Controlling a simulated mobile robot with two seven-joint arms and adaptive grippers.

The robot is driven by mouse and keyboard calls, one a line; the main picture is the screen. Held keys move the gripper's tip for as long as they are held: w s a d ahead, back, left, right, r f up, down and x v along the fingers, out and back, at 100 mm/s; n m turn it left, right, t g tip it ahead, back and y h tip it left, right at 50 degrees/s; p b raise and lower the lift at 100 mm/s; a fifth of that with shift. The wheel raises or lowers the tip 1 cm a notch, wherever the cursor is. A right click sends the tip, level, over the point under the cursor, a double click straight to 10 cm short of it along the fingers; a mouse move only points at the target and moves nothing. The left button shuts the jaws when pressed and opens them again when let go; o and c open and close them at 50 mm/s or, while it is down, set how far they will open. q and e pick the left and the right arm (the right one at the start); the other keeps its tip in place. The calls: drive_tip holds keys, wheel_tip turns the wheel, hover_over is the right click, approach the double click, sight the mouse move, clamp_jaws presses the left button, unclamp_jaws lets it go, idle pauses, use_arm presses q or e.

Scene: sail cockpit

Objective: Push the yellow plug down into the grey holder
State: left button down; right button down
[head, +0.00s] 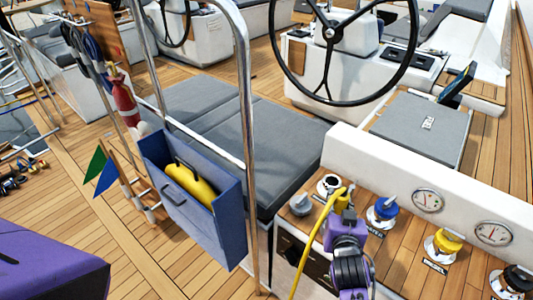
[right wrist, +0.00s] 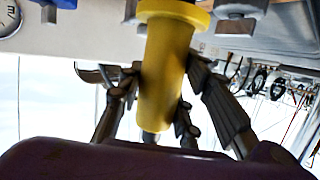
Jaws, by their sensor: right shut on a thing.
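The yellow plug (head: 343,199) is at the top end of a yellow cable, over the wooden console at lower right. In the right wrist view the plug (right wrist: 165,70) is a yellow cylinder with a wider flange at the top of the picture. My right gripper (head: 345,216) is shut on it, with dark fingers on both sides of the cylinder. A pale ring with a dark opening (head: 328,184), perhaps the grey holder, is just behind and left of the plug. I cannot tell whether the plug touches it. My left gripper is not in view.
A grey knob (head: 301,205) is left of the plug. Blue (head: 382,213), yellow (head: 442,244) and black (head: 513,282) knobs stand to its right. The yellow cable (head: 310,247) hangs over the console front. A metal rail (head: 246,130) and blue pocket (head: 200,205) are at left.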

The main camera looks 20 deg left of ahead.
drive_tip(key=shift+f, duration=0.75)
drive_tip(key=shift+f+b, duration=0.1)
drive_tip(key=shift+b, duration=0.25)
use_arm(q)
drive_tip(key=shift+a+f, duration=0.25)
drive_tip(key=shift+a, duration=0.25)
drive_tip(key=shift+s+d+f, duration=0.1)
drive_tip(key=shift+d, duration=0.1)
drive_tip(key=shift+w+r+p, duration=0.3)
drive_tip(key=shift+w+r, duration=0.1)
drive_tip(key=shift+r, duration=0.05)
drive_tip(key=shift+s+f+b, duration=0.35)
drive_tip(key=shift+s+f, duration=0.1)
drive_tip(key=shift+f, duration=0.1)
use_arm(e)
drive_tip(key=shift+f, duration=0.6)
drive_tip(key=c, duration=1.5)
unclamp_jaws()
drive_tip(key=shift+c, duration=0.2)
